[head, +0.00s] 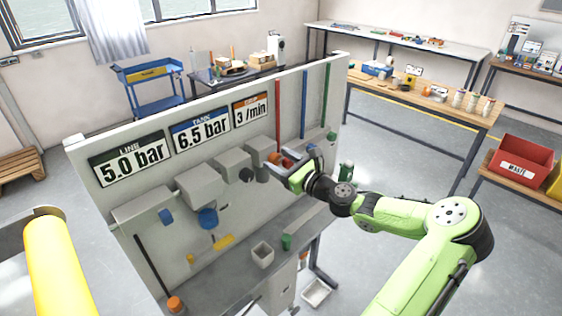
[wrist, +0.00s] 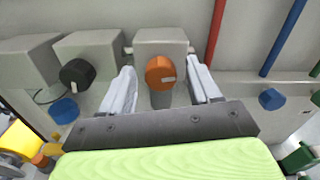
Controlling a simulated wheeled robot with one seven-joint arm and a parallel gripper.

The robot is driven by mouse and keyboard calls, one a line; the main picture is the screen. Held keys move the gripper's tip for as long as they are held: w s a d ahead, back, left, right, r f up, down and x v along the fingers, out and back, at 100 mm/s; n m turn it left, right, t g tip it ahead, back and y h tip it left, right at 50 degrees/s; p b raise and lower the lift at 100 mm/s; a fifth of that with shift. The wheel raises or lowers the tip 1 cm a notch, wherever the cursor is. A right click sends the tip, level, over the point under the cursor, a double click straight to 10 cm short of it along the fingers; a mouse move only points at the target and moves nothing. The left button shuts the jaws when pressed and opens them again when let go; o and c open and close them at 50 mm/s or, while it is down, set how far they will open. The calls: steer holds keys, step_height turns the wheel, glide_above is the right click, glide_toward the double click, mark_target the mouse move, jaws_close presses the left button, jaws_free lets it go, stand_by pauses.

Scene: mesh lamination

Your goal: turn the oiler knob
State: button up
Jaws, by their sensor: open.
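The oiler knob appears to be the orange round knob (wrist: 160,72) on the front of a grey box (wrist: 161,40), below the orange-headed "3 /min" sign (head: 251,108). Its white mark points to the right in the wrist view. My gripper (wrist: 161,68) is open, with one pale finger on each side of the knob. Gaps show between the knob and both fingers, so nothing is gripped. In the head view my gripper (head: 283,168) is at the right end of the row of boxes, and only a little of the orange knob (head: 274,158) shows beside it.
A black knob (wrist: 75,73) and a blue knob (wrist: 65,110) are left of my gripper. Red (wrist: 214,35) and blue (wrist: 284,38) pipes run up the panel to the right.

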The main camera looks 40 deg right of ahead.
steer(key=c, duration=1)
steer(key=n, duration=0.5)
steer(key=shift+a, duration=0.1)
steer(key=shift+c, duration=0.2)
steer(key=o, duration=1)
steer(key=shift+o, duration=0.2)
steer(key=s+b, duration=0.1)
steer(key=s, duration=1.4)
steer(key=shift+s+d+b, duration=0.2)
steer(key=shift+s+b, duration=0.1)
steer(key=shift+s, duration=0.1)
steer(key=shift+w+f, duration=0.1)
